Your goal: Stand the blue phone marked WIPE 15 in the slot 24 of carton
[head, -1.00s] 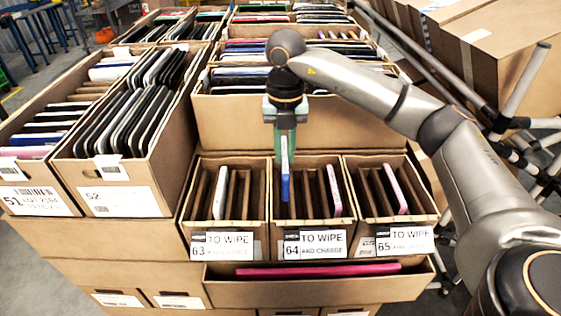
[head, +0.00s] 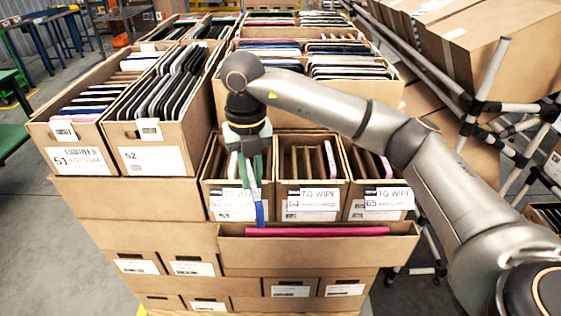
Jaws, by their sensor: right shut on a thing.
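My right gripper (head: 252,158) points down and is shut on a thin blue phone (head: 259,212), seen nearly edge-on. It hangs upright in front of the seam between the "TO WIPE" cartons 63 (head: 220,200) and 64 (head: 310,205), its lower end near the front tray's left end. No marking on the phone is readable. Carton 64 has several brown dividers with slots between them and a pink phone (head: 330,160) at its right. Slot numbers cannot be read. The gripper and phone hide part of carton 63. My left gripper is not in view.
Carton 65 (head: 362,202) stands right of 64. A low tray (head: 390,245) with a pink item (head: 320,232) sits in front. Cartons 51 (head: 48,135) and 52 (head: 180,140), full of devices, stand at left. A tall filled carton (head: 300,114) stands behind.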

